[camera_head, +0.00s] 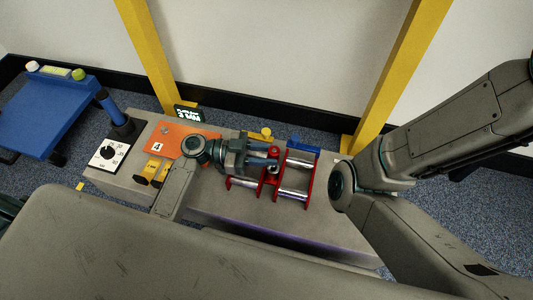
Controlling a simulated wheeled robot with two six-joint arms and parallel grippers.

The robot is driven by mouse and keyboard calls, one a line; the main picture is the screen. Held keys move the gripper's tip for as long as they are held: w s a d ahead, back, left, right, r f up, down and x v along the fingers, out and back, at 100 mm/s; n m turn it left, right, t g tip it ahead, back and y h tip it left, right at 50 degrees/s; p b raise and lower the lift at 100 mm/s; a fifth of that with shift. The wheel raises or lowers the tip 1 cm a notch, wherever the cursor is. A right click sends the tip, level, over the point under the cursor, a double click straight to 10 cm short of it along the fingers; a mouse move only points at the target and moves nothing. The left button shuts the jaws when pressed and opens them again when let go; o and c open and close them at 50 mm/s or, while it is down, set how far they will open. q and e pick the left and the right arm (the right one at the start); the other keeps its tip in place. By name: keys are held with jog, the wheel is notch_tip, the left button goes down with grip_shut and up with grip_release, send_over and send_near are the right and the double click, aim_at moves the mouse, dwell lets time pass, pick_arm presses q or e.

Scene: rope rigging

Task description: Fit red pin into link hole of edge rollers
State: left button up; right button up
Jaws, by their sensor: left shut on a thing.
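The edge rollers (310,178) are two red frames with silvery rollers, lying side by side on the grey bench top. The left frame is partly hidden by my gripper. My left gripper (271,160) reaches in from the left, just above the inner sides of the frames where they meet. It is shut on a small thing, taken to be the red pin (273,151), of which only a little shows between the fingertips. The link hole cannot be made out, nor whether the pin touches it. My right arm shows at the right, but its gripper is out of view.
A blue piece (303,143) is behind the rollers. Yellow posts (398,75) stand behind. The bench's front right is clear.

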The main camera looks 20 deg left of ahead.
pick_arm(q)
jog(key=shift+b, duration=0.65)
dwell(0.9)
jog(key=shift+f+b, duration=1.15)
jog(key=shift+b, duration=0.05)
jog(key=o, duration=1)
jog(key=shift+o, duration=0.2)
jog(key=s+a+p, duration=0.1)
jog(key=a+p, duration=0.1)
jog(key=a, duration=0.5)
jog(key=shift+s+a, duration=0.2)
jog(key=shift+r+p, duration=0.1)
jog(key=shift+p, duration=0.2)
